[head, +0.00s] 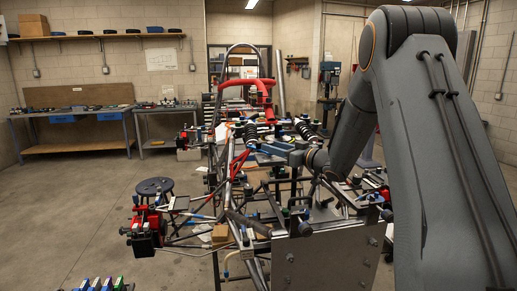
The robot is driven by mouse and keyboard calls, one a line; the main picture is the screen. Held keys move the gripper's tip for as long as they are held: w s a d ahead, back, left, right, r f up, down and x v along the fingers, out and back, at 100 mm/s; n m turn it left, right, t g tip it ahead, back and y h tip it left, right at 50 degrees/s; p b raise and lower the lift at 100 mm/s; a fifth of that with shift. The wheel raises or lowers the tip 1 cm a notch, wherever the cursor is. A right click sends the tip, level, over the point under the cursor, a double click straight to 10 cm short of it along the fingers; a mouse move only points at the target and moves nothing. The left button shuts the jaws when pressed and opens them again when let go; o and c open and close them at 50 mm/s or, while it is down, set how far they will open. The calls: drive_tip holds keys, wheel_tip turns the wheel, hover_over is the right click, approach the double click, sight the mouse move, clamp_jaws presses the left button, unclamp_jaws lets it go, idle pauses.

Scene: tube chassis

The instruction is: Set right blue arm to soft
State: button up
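The tube chassis (229,190) stands in the middle of the head view, with a tall hoop at its far end. My grey arm comes in from the right and reaches down to the chassis near the two black coil-over dampers. The gripper end is small and lost among the parts there, so I cannot make out its fingers or whether it touches anything. Small blue parts (264,158) show around that spot. I cannot tell which one is the right blue arm, or how it is set.
A red bar (262,88) crosses the hoop area. A round black stool (153,187) stands left of the chassis. A flat metal plate (325,258) is at the near end. Workbenches (70,112) line the back left wall. The floor at left is open.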

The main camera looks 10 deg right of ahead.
sight(259, 143)
drive_tip(key=shift+w+f, duration=0.15)
drive_tip(key=shift+f, duration=0.1)
drive_tip(key=shift+p+x, duration=1.3)
drive_tip(key=shift+x, duration=2.6)
clamp_jaws()
